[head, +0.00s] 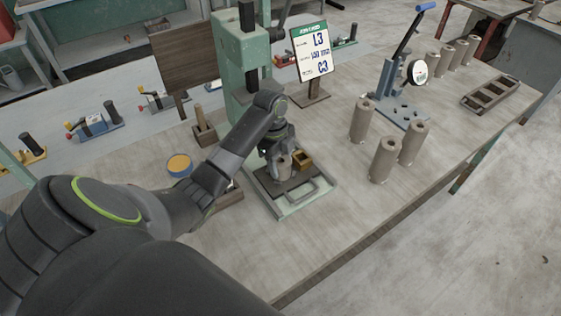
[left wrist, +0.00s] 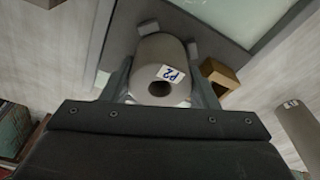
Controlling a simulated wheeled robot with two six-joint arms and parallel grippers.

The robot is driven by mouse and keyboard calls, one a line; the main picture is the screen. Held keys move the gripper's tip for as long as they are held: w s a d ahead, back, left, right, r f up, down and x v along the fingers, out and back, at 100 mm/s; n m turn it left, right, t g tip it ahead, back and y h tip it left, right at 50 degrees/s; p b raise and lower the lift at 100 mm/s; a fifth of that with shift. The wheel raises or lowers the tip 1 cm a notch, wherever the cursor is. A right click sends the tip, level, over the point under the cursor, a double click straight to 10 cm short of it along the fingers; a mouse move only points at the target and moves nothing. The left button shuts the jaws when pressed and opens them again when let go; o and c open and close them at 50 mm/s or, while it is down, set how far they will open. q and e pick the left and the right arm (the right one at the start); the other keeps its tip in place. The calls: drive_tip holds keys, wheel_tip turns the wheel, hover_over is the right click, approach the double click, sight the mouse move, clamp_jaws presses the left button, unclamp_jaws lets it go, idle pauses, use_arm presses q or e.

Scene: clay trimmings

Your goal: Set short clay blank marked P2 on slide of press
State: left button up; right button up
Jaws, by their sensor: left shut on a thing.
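The short clay blank (left wrist: 158,62), grey-brown with a hole down its middle and a P2 label, is between the fingers of my left gripper (left wrist: 162,88). In the head view the gripper (head: 281,156) is shut on the blank (head: 284,167), which is upright over the slide (head: 298,191) of the green press (head: 243,60). The slide is a dark plate with a front handle. In the left wrist view two small grey blocks on the slide (left wrist: 120,45) are close to the blank's far side. I cannot tell whether its base touches the slide.
A small wooden block (head: 302,160) is just right of the blank. Several taller clay cylinders (head: 384,160) stand on the table to the right, near a blue lever tool (head: 395,85). A sign (head: 312,52) and a blue-rimmed tin (head: 179,165) are nearby. The front right table is clear.

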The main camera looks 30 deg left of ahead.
use_arm(q)
drive_tip(key=shift+f, duration=0.1)
drive_tip(key=o, duration=0.8)
drive_tip(key=shift+o, duration=0.3)
drive_tip(key=shift+r, duration=0.35)
drive_tip(key=r, duration=0.5)
drive_tip(key=shift+a+r, duration=0.15)
drive_tip(key=shift+a, duration=0.25)
drive_tip(key=r+p, duration=0.4)
drive_tip(key=shift+a+r+p, duration=0.15)
drive_tip(key=shift+a+p, duration=0.15)
drive_tip(key=shift+a+r+p, duration=0.15)
drive_tip(key=shift+r+p, duration=0.7)
drive_tip(key=shift+r, duration=0.1)
